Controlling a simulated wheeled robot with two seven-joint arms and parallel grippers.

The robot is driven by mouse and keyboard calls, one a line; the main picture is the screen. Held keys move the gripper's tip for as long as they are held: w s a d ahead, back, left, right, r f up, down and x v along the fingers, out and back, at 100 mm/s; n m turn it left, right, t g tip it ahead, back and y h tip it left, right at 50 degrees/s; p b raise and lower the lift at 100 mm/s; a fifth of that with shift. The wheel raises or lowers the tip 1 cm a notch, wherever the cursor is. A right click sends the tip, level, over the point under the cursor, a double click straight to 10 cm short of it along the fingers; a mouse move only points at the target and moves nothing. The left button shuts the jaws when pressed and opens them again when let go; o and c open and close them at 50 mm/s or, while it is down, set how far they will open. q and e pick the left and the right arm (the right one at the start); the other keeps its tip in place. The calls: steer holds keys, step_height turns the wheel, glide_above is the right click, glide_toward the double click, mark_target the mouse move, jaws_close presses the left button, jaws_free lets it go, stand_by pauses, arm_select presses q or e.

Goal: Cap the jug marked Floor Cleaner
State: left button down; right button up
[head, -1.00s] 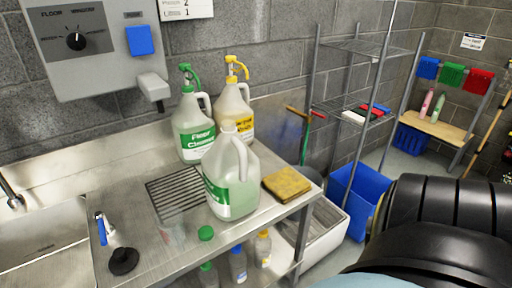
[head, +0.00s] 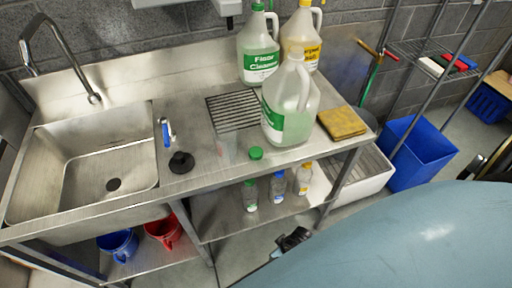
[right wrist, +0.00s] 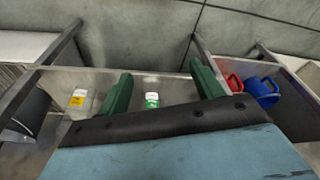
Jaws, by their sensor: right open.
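A white jug with a green "Floor Cleaner" label and green top (head: 259,50) stands at the back of the steel counter. In front of it is an open-looking translucent jug (head: 291,105) with a green label turned away, its words unreadable. A loose green cap (head: 256,153) lies at the counter's front edge. In the right wrist view my right gripper (right wrist: 161,68) is open and empty, its green fingers apart, facing the lower shelf area. In the head view its fingers are hidden; a dark part of my arm shows below the shelf. My left gripper is not in view.
A yellow-labelled jug (head: 302,39), drain grate (head: 236,110), yellow sponge (head: 342,122), black plug (head: 181,162) and sink (head: 90,160) are on the counter. Several small bottles (head: 278,187) stand on the shelf below. Buckets (head: 163,231) sit lower left. Blue bin (head: 412,152) stands right.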

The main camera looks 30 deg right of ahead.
steer(key=w+a+r+y+p, duration=0.1)
steer(key=w+a+r, duration=0.1)
steer(key=w+r, duration=0.45)
steer(key=w+a+r+p, duration=0.1)
steer(key=w+a+r, duration=0.15)
steer(key=r, duration=0.75)
steer(key=w+a+r+y+p, duration=0.1)
steer(key=w+a+r, duration=0.1)
steer(key=w+r, duration=0.5)
steer(key=shift+h, duration=0.6)
steer(key=w+d+r, duration=0.1)
steer(key=r, duration=0.2)
steer(key=w+d+r+p, duration=0.1)
steer(key=d+r, duration=0.1)
steer(key=r, duration=0.1)
steer(key=w+d+r, duration=0.1)
steer(key=r, duration=0.2)
steer(key=shift+w+d+r, duration=0.2)
steer(key=shift+r, duration=0.15)
steer(key=w+d+r+m+g+h+p, duration=0.1)
steer(key=w+d+r+m, duration=0.1)
steer(key=d+r, duration=0.4)
steer(key=shift+d+r, duration=0.3)
steer(key=shift+r, duration=0.25)
glide_above(258, 155)
step_height(258, 155, down, 8)
steer(key=shift+f+b, duration=0.1)
steer(key=shift+b, duration=0.2)
